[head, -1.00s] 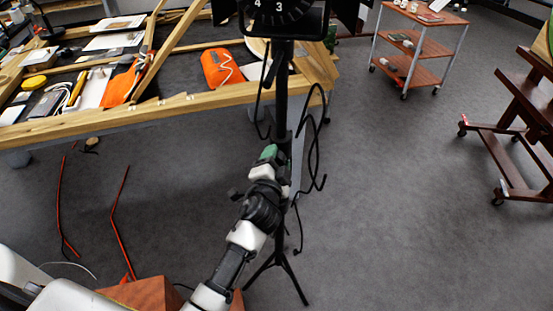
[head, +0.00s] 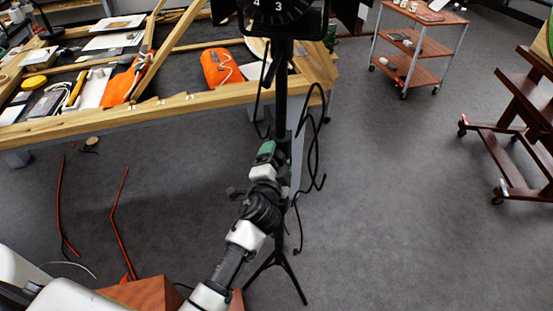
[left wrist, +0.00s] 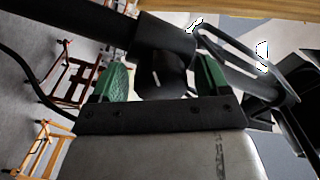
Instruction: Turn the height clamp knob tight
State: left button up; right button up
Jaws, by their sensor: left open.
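A black light stand (head: 281,98) rises in the middle of the head view, with its legs spread on the floor. My left gripper (head: 267,150), with green fingers, reaches up to the stand's pole. In the left wrist view the pole (left wrist: 75,38) runs in from the left to a thicker black clamp collar (left wrist: 165,38). The dark clamp knob (left wrist: 166,78) sits between the green fingers of the gripper (left wrist: 164,72), which are open on either side of it. I cannot tell whether either finger touches it. The knob is hidden in the head view. My right gripper is not in view.
A lamp head with a numbered dial (head: 280,10) tops the stand. A black cable (head: 313,150) hangs beside the pole. A wooden-framed table (head: 120,118) with tools stands behind, left. A shelf cart (head: 420,48) and a dark red easel (head: 515,130) stand right, with open floor between.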

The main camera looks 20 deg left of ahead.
pick_arm(q)
jog(key=shift+s, duration=0.1)
jog(key=s+b, duration=0.1)
jog(key=s, duration=0.9)
jog(key=shift+s+d+b, duration=0.3)
jog(key=shift+d+b, duration=0.05)
jog(key=shift+d, duration=0.1)
jog(key=shift+f, duration=0.15)
jog(key=s+f+n+g+h, duration=0.1)
jog(key=s+f+g, duration=0.2)
jog(key=f, duration=0.8)
jog(key=s+f+n+g, duration=0.1)
jog(key=s+f+g, duration=0.2)
jog(key=f, duration=0.8)
jog(key=s+f+n+g+h, duration=0.1)
jog(key=s+f+g, duration=0.2)
jog(key=f, duration=0.8)
jog(key=s+a+f+n+g, duration=0.2)
jog(key=s+f, duration=0.4)
jog(key=s, duration=0.4)
jog(key=s+a+f+n+g, duration=0.1)
jog(key=s+a+f+g, duration=0.2)
jog(key=s+f, duration=0.3)
jog(key=s+a+f+n+g, duration=0.2)
jog(key=s+f, duration=0.5)
jog(key=s, duration=0.7)
jog(key=shift+s+a+n+g, duration=0.3)
jog(key=shift+s+g, duration=0.05)
jog(key=shift+g, duration=0.25)
